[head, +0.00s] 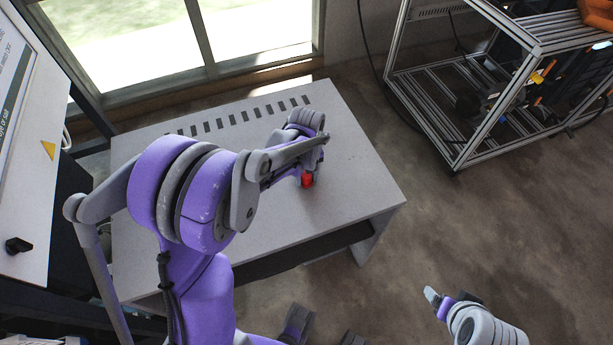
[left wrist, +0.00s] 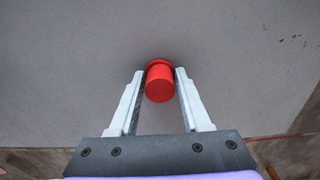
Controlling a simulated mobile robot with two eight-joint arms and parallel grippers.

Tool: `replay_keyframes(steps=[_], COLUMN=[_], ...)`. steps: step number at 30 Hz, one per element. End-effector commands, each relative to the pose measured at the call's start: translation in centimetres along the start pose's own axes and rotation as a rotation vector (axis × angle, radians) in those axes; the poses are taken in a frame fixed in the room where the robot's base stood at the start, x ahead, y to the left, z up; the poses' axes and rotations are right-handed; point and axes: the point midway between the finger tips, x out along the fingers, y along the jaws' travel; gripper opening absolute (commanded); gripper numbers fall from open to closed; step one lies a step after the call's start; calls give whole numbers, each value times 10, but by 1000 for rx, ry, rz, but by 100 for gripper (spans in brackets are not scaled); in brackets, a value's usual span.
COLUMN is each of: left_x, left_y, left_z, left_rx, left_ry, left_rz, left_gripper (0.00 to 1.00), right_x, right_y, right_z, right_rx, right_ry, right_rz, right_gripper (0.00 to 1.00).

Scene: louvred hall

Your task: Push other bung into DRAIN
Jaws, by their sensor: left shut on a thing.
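A red bung (head: 307,180) is at my left gripper (head: 306,173), over the right part of a grey table (head: 355,185). In the left wrist view the red bung (left wrist: 160,84) is a short cylinder with a wider rim at its far end, between the two pale fingers of the left gripper (left wrist: 160,88). The fingers are shut on it. Its far end is at or close to the grey surface, with a dark shadow there. I cannot tell whether it sits in a hole. No DRAIN label or second bung is visible. My right gripper (head: 441,300) is low right, away from the table.
The table has a row of dark slots (head: 240,119) along its back edge, below a window. A metal-frame rack (head: 470,120) stands at the back right. A white panel (head: 25,150) stands at the left. The floor right of the table is clear.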

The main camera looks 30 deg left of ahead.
Motion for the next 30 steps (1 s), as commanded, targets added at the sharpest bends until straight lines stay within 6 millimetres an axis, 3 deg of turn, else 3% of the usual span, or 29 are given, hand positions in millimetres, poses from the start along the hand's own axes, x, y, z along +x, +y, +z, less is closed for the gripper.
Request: replay_keyframes(steps=[13,24,30], left_x=[-11,-50,-49], left_y=[0,0,0], left_z=[0,1,0], left_rx=[0,0,0], left_ry=[0,-1,0], left_rz=[0,-1,0], left_gripper=[0,0,0], right_x=[-6,-27,-26], right_y=[0,0,0], right_z=[-4,-21,-20], right_rx=[0,0,0], right_ry=[3,14,14], right_rz=[0,0,0], right_gripper=[82,82,82])
